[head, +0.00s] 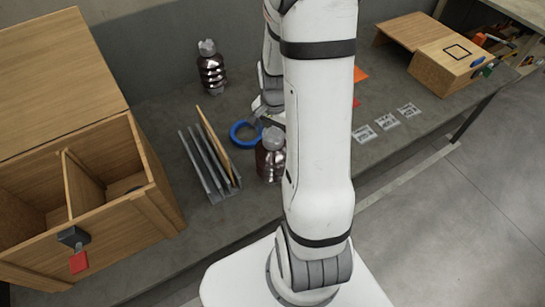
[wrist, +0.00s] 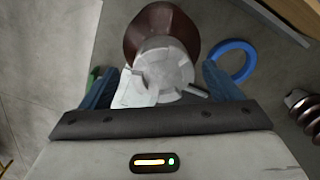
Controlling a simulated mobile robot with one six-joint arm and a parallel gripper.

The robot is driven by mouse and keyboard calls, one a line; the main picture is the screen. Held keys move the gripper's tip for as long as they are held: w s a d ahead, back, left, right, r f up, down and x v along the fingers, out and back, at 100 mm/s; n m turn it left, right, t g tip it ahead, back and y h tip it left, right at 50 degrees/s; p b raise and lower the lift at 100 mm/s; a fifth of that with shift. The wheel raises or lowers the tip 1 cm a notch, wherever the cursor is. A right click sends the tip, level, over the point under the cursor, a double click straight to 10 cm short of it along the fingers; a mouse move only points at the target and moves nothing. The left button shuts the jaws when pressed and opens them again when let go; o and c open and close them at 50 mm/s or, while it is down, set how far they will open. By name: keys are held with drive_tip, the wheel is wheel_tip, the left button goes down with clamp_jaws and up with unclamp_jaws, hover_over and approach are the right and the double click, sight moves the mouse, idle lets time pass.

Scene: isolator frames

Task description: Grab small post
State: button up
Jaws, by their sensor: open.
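A brown post with a grey cap (head: 270,155) stands on the grey bench, partly behind my arm in the head view. I take it as the small post. In the wrist view its grey cap (wrist: 165,68) and brown body fill the upper middle. My gripper (wrist: 160,84) is open, with one blue finger on each side of the cap. I cannot tell whether the fingers touch it. A second, ribbed brown post (head: 210,67) stands farther back and shows at the wrist view's right edge (wrist: 305,115). My arm hides the fingertips in the head view.
A blue ring (head: 243,134) lies close to the near post. A grey slotted rack (head: 207,172) holding a wooden board stands to its left. A wooden box (head: 150,215) is at far left. Printed white markers (head: 387,122) lie right of my arm, with a wooden box (head: 440,75) beyond.

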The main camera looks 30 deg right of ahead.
sight(273, 157)
drive_tip(key=shift+w+f, duration=0.2)
drive_tip(key=shift+f, duration=1.5)
drive_tip(key=shift+c, duration=0.2)
clamp_jaws()
drive_tip(key=shift+w+r, duration=0.1)
drive_tip(key=shift+w, duration=0.05)
